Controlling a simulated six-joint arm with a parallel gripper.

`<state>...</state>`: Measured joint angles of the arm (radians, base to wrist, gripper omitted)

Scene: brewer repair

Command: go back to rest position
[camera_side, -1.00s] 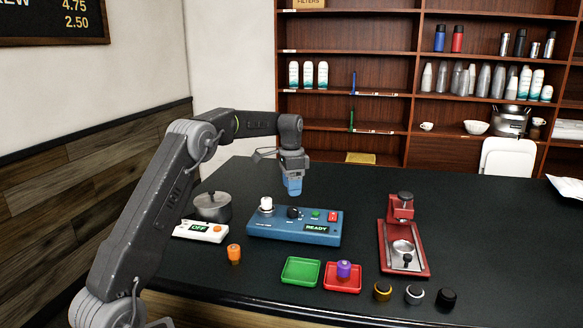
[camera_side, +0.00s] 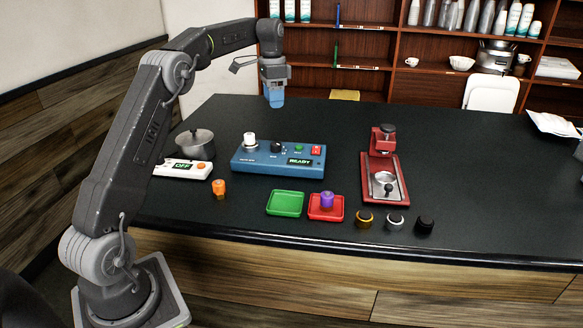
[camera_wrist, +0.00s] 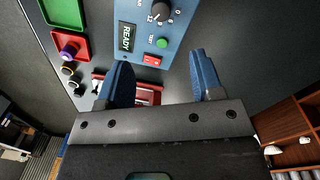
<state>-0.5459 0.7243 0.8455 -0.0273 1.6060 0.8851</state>
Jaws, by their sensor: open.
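My gripper (camera_side: 274,97) hangs in the air above the back of the dark counter, fingers pointing down, behind and above the blue brewer panel (camera_side: 262,160). In the wrist view its two blue fingers (camera_wrist: 160,85) are spread apart with nothing between them. The panel shows READY on its display (camera_side: 299,161), with a white knob, a black dial, a green button and a red switch (camera_side: 316,150). The panel also shows in the wrist view (camera_wrist: 185,22), apart from the fingers.
A pot (camera_side: 195,143) and a white OFF unit (camera_side: 180,169) stand left. An orange part (camera_side: 219,188), a green tray (camera_side: 285,203), a red tray (camera_side: 312,214) with a purple part (camera_side: 327,199), several knobs and a red machine (camera_side: 385,175) stand in front and right.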

